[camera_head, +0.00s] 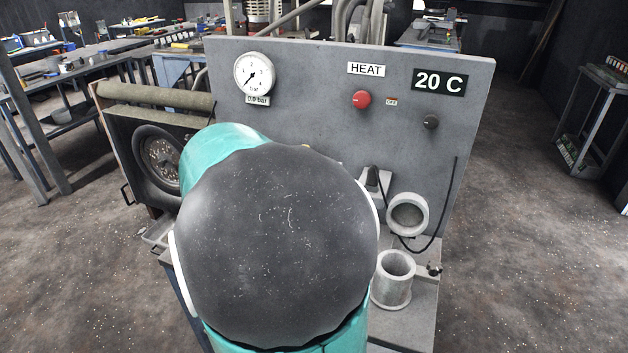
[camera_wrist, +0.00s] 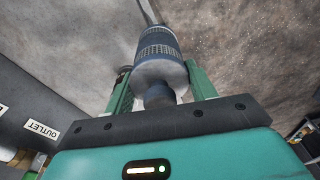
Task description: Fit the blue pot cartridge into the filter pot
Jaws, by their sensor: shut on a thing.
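The blue pot cartridge (camera_wrist: 158,46) shows in the wrist view as a blue-grey cylinder with a ribbed band and a paler end with a darker stub towards me. My gripper (camera_wrist: 160,85) is shut on it, with one green finger on each side. In the head view, a grey open-topped pot (camera_head: 392,282), which looks like the filter pot, stands upright on the bench right of my arm. A round grey ring-shaped part (camera_head: 408,215), perhaps its lid, is tilted above it. My arm hides my gripper and the cartridge in the head view.
A grey panel (camera_head: 315,85) stands behind, with a gauge (camera_head: 255,74) at 0.0 bar, a red knob (camera_head: 362,99) and a 20 C display (camera_head: 440,82). A black cable hangs beside the ring. An OUTLET label (camera_wrist: 42,129) shows in the wrist view.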

